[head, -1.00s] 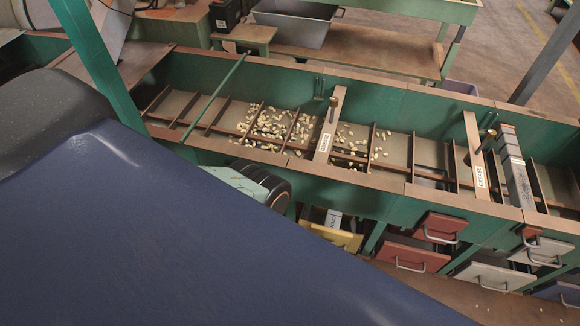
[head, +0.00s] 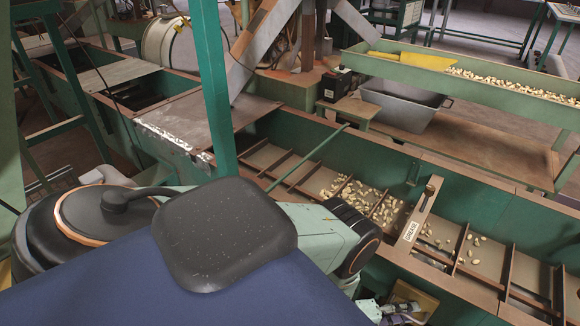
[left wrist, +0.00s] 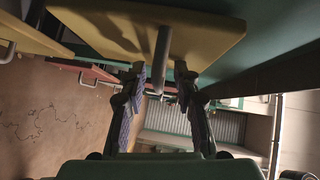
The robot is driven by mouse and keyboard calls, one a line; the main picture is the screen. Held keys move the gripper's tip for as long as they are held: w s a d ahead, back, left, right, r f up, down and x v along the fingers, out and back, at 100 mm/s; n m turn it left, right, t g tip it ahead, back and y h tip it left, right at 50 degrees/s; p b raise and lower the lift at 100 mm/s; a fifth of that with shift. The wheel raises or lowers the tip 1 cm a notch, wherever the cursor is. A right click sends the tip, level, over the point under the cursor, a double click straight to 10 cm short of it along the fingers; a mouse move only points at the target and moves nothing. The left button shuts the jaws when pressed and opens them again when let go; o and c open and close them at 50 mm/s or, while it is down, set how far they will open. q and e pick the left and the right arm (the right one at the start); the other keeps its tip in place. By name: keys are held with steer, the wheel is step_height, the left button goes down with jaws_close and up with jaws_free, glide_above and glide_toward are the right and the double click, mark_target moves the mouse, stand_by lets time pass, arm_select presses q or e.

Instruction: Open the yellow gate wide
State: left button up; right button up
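The yellow gate (head: 424,298) shows near the bottom edge in the head view, low on the green hopper's front and partly hidden by my arm. In the left wrist view the yellow gate (left wrist: 205,28) fills the top, with a grey bar handle (left wrist: 162,55) sticking out from it. My left gripper (left wrist: 160,80) is open, with one finger on each side of the handle and gaps on both sides. The left gripper (head: 402,310) also shows small in front of the gate in the head view. My right gripper is in neither view.
The green hopper trough (head: 470,290) has wooden dividers, scattered nuts (head: 362,198) and a labelled slat (head: 418,218). Red drawer fronts (left wrist: 88,70) with handles lie beside the gate in the left wrist view. A grey tub (head: 402,105) stands behind the trough.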

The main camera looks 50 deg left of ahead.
arm_select(q)
steer(key=p+v, duration=0.3)
steer(key=v, duration=0.5)
steer(key=s+a+r+n+g+y+p, duration=0.2)
steer(key=s+r+n+g+y+p, duration=0.2)
steer(key=s+r+n, duration=0.7)
steer(key=s+a+r+n+g+y+p, duration=0.2)
steer(key=s+r+n+g+y+p, duration=0.1)
steer(key=s+r+n+g+p, duration=0.4)
steer(key=s+r+n+g, duration=0.3)
steer(key=s+n, duration=0.1)
steer(key=s, duration=0.1)
steer(key=shift+s+a+r+n+y+p, duration=0.15)
steer(key=shift+s+r+n+y+p, duration=0.2)
steer(key=shift+r+n+y, duration=0.05)
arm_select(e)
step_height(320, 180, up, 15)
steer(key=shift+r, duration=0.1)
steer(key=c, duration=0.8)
arm_select(q)
steer(key=shift+s+a, duration=0.1)
steer(key=shift+s, duration=0.1)
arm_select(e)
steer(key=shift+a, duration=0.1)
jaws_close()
